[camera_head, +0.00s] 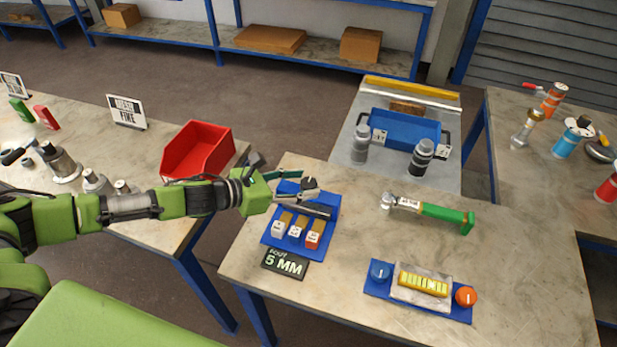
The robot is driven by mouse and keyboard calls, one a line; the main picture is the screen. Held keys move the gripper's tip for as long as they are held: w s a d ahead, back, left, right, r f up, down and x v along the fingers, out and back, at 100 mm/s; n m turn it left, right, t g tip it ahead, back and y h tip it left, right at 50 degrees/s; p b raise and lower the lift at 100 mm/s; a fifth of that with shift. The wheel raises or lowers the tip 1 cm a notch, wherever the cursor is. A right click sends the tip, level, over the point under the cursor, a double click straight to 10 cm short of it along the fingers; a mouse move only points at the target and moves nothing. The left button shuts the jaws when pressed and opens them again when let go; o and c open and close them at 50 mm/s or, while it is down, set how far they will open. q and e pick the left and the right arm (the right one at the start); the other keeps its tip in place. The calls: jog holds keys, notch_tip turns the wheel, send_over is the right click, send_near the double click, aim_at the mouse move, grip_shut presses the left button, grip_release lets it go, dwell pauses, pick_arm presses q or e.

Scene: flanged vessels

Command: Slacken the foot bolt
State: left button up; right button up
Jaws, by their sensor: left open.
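My left gripper (298,193) reaches in from the left over a blue board (272,238) on the middle table. Its jaws are open. On the board stand several small tools with tan upper parts and block-like ends: two white ends (278,229) and one orange-red end (313,241). The gripper hides the far part of the board, and I cannot tell whether it touches a tool. A dark sign (285,264) in front reads "5 MM" under a smaller word. I cannot make out a foot bolt. My right gripper is not in view.
A green-handled tool (445,213) lies right of the board; a blue panel (376,291) with knobs is nearer. A red bin (200,150) and grey metal vessels (60,163) stand on the left table. A blue tray (405,128) is behind. The table's right part is clear.

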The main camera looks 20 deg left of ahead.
pick_arm(q)
jog(key=shift+x, duration=1)
jog(key=shift+w+d+f, duration=0.15)
jog(key=shift+w+d, duration=0.05)
jog(key=shift+c, duration=0.4)
jog(key=c, duration=1)
jog(key=shift+c, duration=0.2)
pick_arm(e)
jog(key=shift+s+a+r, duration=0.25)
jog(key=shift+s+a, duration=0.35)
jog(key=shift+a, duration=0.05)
pick_arm(q)
jog(key=shift+f, duration=0.1)
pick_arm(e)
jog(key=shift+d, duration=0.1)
